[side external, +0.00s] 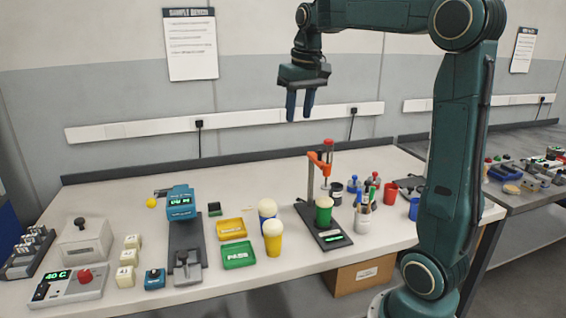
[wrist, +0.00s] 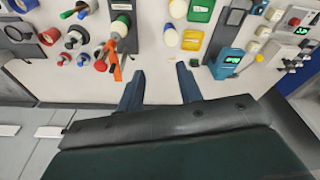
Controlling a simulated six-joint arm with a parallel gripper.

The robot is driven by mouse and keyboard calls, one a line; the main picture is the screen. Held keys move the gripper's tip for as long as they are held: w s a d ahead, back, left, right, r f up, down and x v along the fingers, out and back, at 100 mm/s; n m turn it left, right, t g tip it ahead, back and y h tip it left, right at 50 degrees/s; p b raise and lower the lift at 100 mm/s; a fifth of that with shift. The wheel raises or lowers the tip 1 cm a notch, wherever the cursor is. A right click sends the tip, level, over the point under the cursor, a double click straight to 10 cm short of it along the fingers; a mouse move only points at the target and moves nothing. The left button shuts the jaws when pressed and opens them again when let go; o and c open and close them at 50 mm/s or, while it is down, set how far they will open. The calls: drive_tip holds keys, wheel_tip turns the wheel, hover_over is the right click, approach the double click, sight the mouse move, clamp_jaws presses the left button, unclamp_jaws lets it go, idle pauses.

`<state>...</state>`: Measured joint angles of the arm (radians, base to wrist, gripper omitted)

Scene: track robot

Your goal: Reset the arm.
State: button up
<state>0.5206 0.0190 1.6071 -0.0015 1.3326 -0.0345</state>
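My gripper (side external: 300,104) hangs high above the back of the white workbench (side external: 385,238), fingers pointing down. In the wrist view my gripper (wrist: 160,84) shows two blue-grey fingers with a clear gap between them. The gap is empty, and the gripper touches nothing. My arm is raised, with its elbow high at the right. No object of the task shows apart from my arm.
Below stand an orange press (side external: 314,170) with a green cup (side external: 323,210), a yellow cup (side external: 273,240), a green PASS tray (side external: 239,254), a yellow tray (side external: 231,228), a teal device (side external: 181,203) and a pen cup (side external: 362,221). The air around my gripper is clear.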

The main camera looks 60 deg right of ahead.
drive_tip(key=s+a+f+n+t, duration=0.1)
drive_tip(key=s+a+f+n, duration=0.1)
drive_tip(key=s+a, duration=0.3)
drive_tip(key=s+a+f+n+t, duration=0.1)
drive_tip(key=s+a+f, duration=0.3)
drive_tip(key=a, duration=0.3)
drive_tip(key=s+a+f+n+t+y, duration=0.1)
drive_tip(key=s+a+f+n, duration=0.1)
drive_tip(key=s+a, duration=0.4)
drive_tip(key=shift+s+a+f+n+t, duration=0.3)
drive_tip(key=shift+a+f, duration=0.3)
drive_tip(key=shift+f, duration=0.25)
